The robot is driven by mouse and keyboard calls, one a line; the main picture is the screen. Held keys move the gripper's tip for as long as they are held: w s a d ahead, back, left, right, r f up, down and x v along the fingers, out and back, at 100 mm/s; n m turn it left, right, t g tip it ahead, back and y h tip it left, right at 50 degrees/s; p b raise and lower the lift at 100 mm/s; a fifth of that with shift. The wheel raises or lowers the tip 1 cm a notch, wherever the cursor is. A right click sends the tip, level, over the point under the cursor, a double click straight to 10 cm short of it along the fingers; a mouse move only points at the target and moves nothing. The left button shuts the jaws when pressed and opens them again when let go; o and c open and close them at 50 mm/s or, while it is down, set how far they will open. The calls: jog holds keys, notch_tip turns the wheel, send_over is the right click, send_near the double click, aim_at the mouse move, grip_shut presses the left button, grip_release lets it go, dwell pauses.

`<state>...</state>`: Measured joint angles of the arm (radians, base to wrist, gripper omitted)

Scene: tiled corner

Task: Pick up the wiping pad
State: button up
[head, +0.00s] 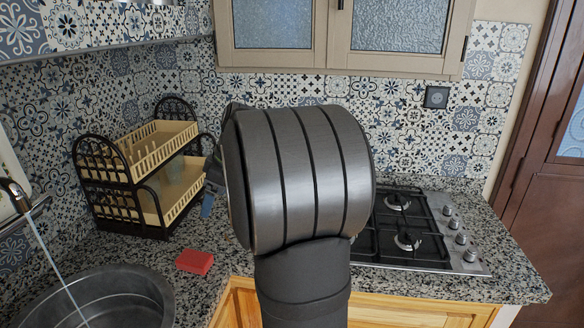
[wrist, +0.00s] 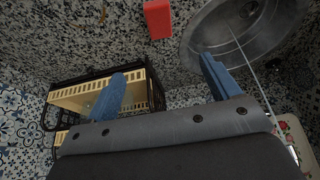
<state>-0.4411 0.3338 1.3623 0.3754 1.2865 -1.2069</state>
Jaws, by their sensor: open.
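The wiping pad is a small red block (head: 195,262) lying flat on the speckled granite counter, between the sink and the dish rack. In the wrist view the pad (wrist: 158,19) lies at the top edge, beyond the fingertips and apart from them. My gripper (wrist: 162,68) is open, its two blue fingers spread wide with nothing between them. In the head view my large grey arm link hides most of the gripper; only a bit of blue finger shows beside the rack.
A round metal sink (head: 150,278) with running water is at the lower left. A dark two-tier dish rack (head: 108,192) with cream trays stands behind the pad. A gas hob (head: 447,262) is on the right. Bare counter surrounds the pad. Wall cabinets (head: 345,62) hang above.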

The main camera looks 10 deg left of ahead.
jog(key=a+f+m+h, duration=0.1)
jog(key=a+f+h, duration=0.3)
jog(key=a, duration=0.7)
send_over(194, 257)
jog(key=shift+h, duration=0.3)
jog(key=f, duration=1.2)
jog(key=shift+s+a+f, duration=0.15)
jog(key=shift+a, duration=0.15)
jog(key=shift+d+f, duration=0.15)
jog(key=shift+f, duration=1.2)
jog(key=shift+d+f, duration=0.15)
jog(key=shift+f, duration=1.2)
jog(key=shift+c, duration=0.4)
jog(key=c, duration=1)
